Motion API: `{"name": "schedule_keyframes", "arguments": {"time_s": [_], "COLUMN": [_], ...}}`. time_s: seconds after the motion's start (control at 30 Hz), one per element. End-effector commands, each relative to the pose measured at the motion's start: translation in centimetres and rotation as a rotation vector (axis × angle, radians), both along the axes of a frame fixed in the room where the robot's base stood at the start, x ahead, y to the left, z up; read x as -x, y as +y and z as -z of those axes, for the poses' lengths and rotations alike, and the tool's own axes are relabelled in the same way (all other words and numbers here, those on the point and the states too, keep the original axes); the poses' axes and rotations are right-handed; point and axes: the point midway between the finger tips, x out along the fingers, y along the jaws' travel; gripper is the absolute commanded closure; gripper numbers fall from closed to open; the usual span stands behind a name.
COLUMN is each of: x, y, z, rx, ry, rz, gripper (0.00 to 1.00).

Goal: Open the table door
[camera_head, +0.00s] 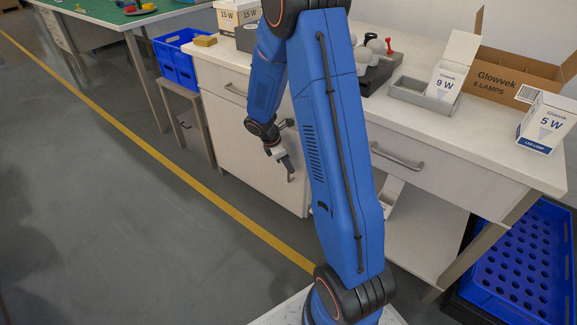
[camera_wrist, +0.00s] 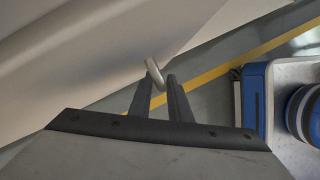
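The white table (camera_head: 455,135) has a pale cabinet door (camera_head: 235,140) low on its left side, under a drawer. The door looks shut, though my arm hides part of it. My gripper (camera_head: 284,160) is in front of the door's right part, beside its small metal handle (camera_head: 291,177). In the wrist view the handle (camera_wrist: 155,74) stands at the fingertips of my gripper (camera_wrist: 162,80), close to the left finger. A gap shows between the handle and the right finger, so the gripper looks open. Whether the left finger touches the handle is unclear.
Drawer handles (camera_head: 397,156) stick out above the door level. Lamp boxes (camera_head: 545,122) and an open carton (camera_head: 515,75) stand on the table. A blue crate (camera_head: 525,265) is at the lower right, blue bins (camera_head: 178,58) at the left. The floor (camera_head: 110,200) left of the door is clear.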

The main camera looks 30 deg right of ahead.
Motion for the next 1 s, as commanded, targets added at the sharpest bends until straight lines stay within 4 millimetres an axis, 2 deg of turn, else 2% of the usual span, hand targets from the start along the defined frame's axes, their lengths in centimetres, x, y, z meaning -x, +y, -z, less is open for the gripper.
{"name": "schedule_keyframes", "arguments": {"time_s": [0.3,0.4,0.67,0.87,1.0], "x": [0.0,0.0,0.0,0.4,0.9], "y": [-0.1,-0.1,0.1,1.8,4.4], "z": [0.3,0.2,0.2,0.2,0.2], "rx": [-0.001,-0.001,-0.001,-0.001,0.0], "ry": [-0.001,-0.001,0.0,-0.001,-0.001], "rz": [0.001,0.001,0.003,0.032,0.075], "gripper": [0.83,1.0,1.0,1.0,1.0]}}
